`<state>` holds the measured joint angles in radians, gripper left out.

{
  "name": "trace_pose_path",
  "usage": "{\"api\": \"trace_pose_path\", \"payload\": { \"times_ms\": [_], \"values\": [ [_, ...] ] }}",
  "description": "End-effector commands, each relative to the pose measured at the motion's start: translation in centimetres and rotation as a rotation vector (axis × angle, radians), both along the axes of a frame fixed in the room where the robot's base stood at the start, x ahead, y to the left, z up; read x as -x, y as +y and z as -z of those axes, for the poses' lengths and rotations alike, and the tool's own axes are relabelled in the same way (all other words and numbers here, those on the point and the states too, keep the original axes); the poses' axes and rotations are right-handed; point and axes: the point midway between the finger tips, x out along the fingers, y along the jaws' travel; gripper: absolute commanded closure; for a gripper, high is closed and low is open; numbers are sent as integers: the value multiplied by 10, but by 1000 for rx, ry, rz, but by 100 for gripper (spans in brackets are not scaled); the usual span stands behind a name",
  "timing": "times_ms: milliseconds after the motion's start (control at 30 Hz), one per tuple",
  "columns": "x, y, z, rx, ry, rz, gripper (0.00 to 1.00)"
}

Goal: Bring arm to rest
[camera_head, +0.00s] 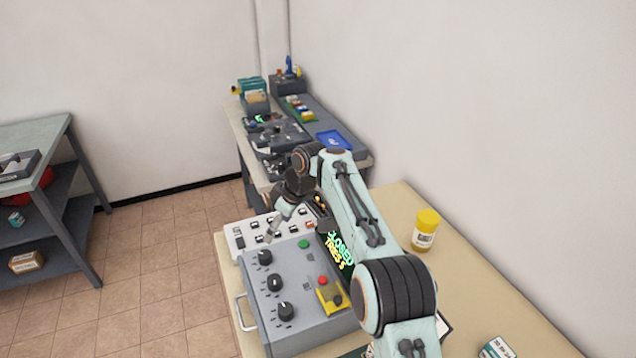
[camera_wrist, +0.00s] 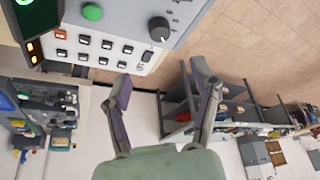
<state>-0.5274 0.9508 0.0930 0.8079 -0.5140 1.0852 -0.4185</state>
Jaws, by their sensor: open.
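My gripper (camera_head: 272,226) is above the far end of the grey control box in the head view, small and partly dark against the panel. In the wrist view my gripper (camera_wrist: 163,92) shows two fingers spread wide with nothing between them. The arm reaches forward from the lower right of the head view and bends down at the wrist. The grey control box (camera_head: 290,258) has black knobs, a green button and a red button on a yellow plate. A white switch panel (camera_head: 240,240) lies behind it and also shows in the wrist view (camera_wrist: 105,48).
The boxes stand on a beige table (camera_head: 470,290). A yellow-capped jar (camera_head: 425,230) and a small box (camera_head: 495,347) stand right of my arm. A display with green text (camera_head: 338,250) is partly hidden by my arm. Another workbench stands behind; a shelf unit (camera_head: 50,130) stands left across open floor.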

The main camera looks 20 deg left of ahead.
Motion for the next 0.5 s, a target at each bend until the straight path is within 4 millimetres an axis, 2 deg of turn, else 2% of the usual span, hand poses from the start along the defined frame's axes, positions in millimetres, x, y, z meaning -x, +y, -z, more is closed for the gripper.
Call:
{"api": "trace_pose_path", "payload": {
  "times_ms": [167, 233, 267, 367, 400, 500],
  "values": [
    [-6, -7, -2, -2, -4, 15, 38],
    [-16, -16, -22, -20, -36, 39, 38],
    [-21, -21, -35, -30, -56, 51, 38],
    [-35, -53, -98, -68, -149, 112, 38],
    [-35, -74, -125, -73, -181, 149, 38],
    [-20, -133, -175, -60, -223, 260, 38]
  ]
}}
